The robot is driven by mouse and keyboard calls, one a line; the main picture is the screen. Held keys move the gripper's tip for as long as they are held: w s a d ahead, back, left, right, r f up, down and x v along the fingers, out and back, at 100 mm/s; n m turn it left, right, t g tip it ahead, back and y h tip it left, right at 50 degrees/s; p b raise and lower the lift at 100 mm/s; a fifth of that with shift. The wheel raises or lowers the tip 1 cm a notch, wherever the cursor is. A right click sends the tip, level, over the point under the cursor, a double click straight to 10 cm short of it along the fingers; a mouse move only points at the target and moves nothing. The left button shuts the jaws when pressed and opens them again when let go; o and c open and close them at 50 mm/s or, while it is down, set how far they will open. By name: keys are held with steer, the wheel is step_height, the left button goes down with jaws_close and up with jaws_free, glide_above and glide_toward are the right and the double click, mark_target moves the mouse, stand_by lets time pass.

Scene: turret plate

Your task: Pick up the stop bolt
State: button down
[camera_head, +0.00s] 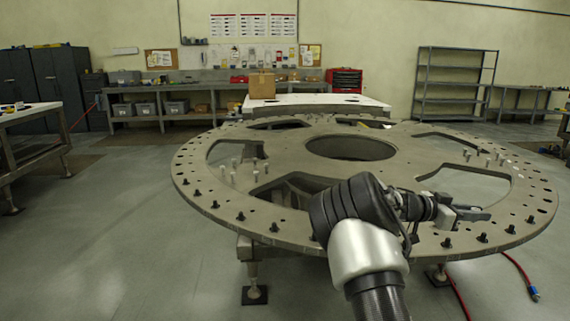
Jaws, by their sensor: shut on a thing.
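My gripper (474,213) reaches out to the right over the front right part of the big grey turret plate (290,155). It is shut on the stop bolt, which is too small and too covered by the jaws to make out. Dark bolts stand upright along the plate's rim, among them one below my gripper (447,242) and another to its right (482,237). Several pale pins stand on the plate behind my gripper (467,156) and at the left (235,165). My arm hides part of the plate's front.
The plate has wide cut-outs and a round centre hole (350,148), and rests on a stand with legs (254,280). A cardboard box (262,86) sits on a white-topped table behind. A red hose (515,265) lies on the floor at the right.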

steer(key=a+f+t, duration=0.1)
steer(key=a, duration=0.3)
steer(key=a+f+n+t, duration=0.1)
steer(key=a, duration=0.4)
steer(key=a+f+n, duration=0.1)
steer(key=a+f, duration=0.1)
steer(key=a, duration=0.3)
steer(key=shift+w+t, duration=0.1)
steer(key=shift+t, duration=0.3)
steer(key=s+a+f+n+t+y, duration=0.25)
steer(key=s+a, duration=0.45)
steer(key=a, duration=0.5)
steer(key=s+a+f+n+t+y, duration=0.1)
steer(key=s+a+f+n+t, duration=0.25)
steer(key=s+a, duration=0.6)
step_height(320, 180, up, 17)
steer(key=w+a+m+p, duration=0.1)
steer(key=w+a+p, duration=0.1)
steer(key=p, duration=2.1)
steer(key=shift+w+a, duration=0.2)
steer(key=shift+w, duration=0.25)
